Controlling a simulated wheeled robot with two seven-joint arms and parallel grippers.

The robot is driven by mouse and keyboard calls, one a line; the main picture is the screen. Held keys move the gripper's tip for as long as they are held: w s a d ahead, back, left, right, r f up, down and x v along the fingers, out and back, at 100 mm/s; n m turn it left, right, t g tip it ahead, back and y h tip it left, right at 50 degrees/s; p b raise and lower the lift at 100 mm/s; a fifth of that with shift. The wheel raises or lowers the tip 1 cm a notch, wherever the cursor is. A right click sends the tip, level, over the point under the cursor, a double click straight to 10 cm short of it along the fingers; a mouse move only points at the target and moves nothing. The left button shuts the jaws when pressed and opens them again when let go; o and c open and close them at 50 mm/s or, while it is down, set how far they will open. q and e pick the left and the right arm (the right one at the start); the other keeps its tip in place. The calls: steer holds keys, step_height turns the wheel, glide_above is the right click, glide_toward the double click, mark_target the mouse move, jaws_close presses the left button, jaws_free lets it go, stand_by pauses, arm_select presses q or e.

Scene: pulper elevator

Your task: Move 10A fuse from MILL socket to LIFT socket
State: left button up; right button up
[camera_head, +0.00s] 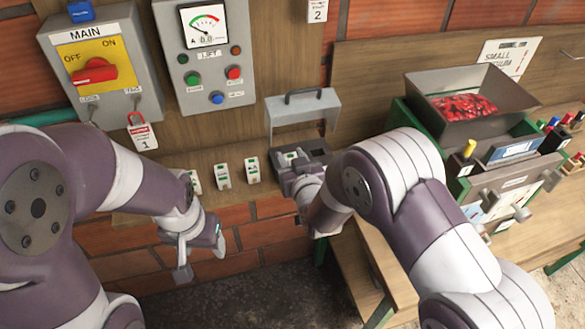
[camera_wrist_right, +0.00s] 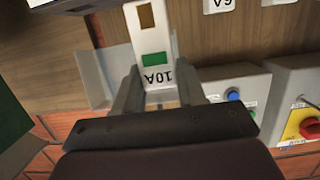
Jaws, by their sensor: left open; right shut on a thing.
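The 10A fuse (camera_wrist_right: 155,60) is white with a green band and an upside-down "10A" label in the right wrist view. My right gripper (camera_wrist_right: 158,92) is shut on it, one finger on each side. In the head view my right gripper (camera_head: 297,172) is at the left part of the open fuse box (camera_head: 318,151), whose grey lid (camera_head: 303,107) is raised. It hides much of the fuse and socket there; I cannot tell whether the fuse is seated. MILL and LIFT socket labels are not readable. My left gripper (camera_head: 203,254) is open and empty, below the shelf edge.
Several white fuses stand on the shelf, including one left of the box (camera_head: 252,170). The MAIN switch panel (camera_head: 100,62) with a red handle and tag (camera_head: 142,132) is at left. The meter panel (camera_head: 206,55) is above. A pulper hopper (camera_head: 470,100) with red fruit stands right.

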steer(key=w+b, duration=0.1)
steer(key=w, duration=0.1)
steer(key=w+f+b, duration=0.1)
steer(key=w, duration=0.2)
steer(key=w+f, duration=0.1)
steer(key=w, duration=0.2)
steer(key=shift+w+a+b, duration=0.15)
steer(key=shift+b, duration=0.25)
arm_select(q)
steer(key=shift+w+f+b, duration=0.2)
steer(key=shift+w+f, duration=0.25)
steer(key=shift+f, duration=0.4)
steer(key=shift+w+f+b, duration=0.25)
steer(key=shift+w+f, duration=0.15)
steer(key=shift+f, duration=0.4)
steer(key=shift+w+f+b, duration=0.2)
steer(key=shift+w+f, duration=0.25)
steer(key=shift+f, duration=0.4)
arm_select(e)
steer(key=shift+a+r, duration=0.4)
steer(key=shift+a, duration=0.4)
